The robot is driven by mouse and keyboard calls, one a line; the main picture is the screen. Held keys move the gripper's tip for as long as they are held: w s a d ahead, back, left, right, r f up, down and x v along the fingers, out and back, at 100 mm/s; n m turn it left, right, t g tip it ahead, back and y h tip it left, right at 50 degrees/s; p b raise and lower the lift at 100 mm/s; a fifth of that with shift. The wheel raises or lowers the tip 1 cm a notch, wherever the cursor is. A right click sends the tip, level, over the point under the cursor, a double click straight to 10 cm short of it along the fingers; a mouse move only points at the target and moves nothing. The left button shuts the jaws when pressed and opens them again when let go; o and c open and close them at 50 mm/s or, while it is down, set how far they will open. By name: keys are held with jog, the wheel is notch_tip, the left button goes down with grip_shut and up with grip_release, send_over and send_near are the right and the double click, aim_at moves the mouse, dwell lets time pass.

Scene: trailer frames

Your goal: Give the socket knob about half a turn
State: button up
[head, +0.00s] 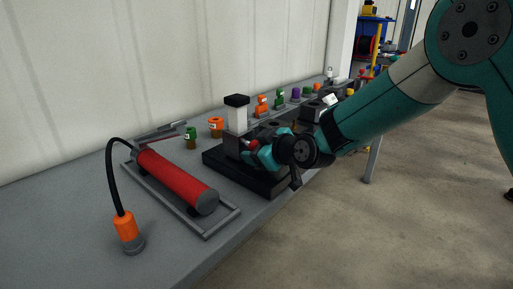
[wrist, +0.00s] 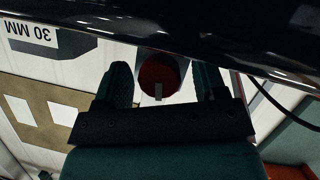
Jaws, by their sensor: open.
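The socket knob (head: 254,144) is a small red piece on a grey block in the head view, partly hidden by my gripper (head: 260,156). In the wrist view the knob (wrist: 153,70) shows as a dark red round face with a pale grey tab at its lower edge. My gripper (wrist: 163,84) has its two green fingers apart, one on each side of the knob in that view, with gaps beside it. I cannot tell how far the fingertips reach around it.
The knob's fixture stands on a black base (head: 220,163) with a black-capped pale post (head: 236,113). On the grey bench (head: 60,225), a red cylinder (head: 175,180) lies in a frame to the left, near an orange-ended cable (head: 126,228). Several small coloured parts stand behind.

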jog(key=shift+w+a, duration=0.1)
jog(key=shift+w, duration=0.05)
jog(key=shift+c, duration=0.2)
jog(key=c, duration=0.9)
jog(key=shift+o, duration=0.2)
jog(key=m+g+y, duration=0.1)
jog(key=m, duration=0.1)
jog(key=m+g+y, duration=0.1)
jog(key=m, duration=0.1)
jog(key=shift+m+g, duration=0.3)
jog(key=shift+m+g+y+p, duration=0.5)
jog(key=shift+m+g+y, duration=0.1)
jog(key=shift+m, duration=0.6)
jog(key=shift+m+g+y, duration=0.4)
jog(key=shift+m+y, duration=0.2)
jog(key=shift+m, duration=0.6)
jog(key=shift+p, duration=0.3)
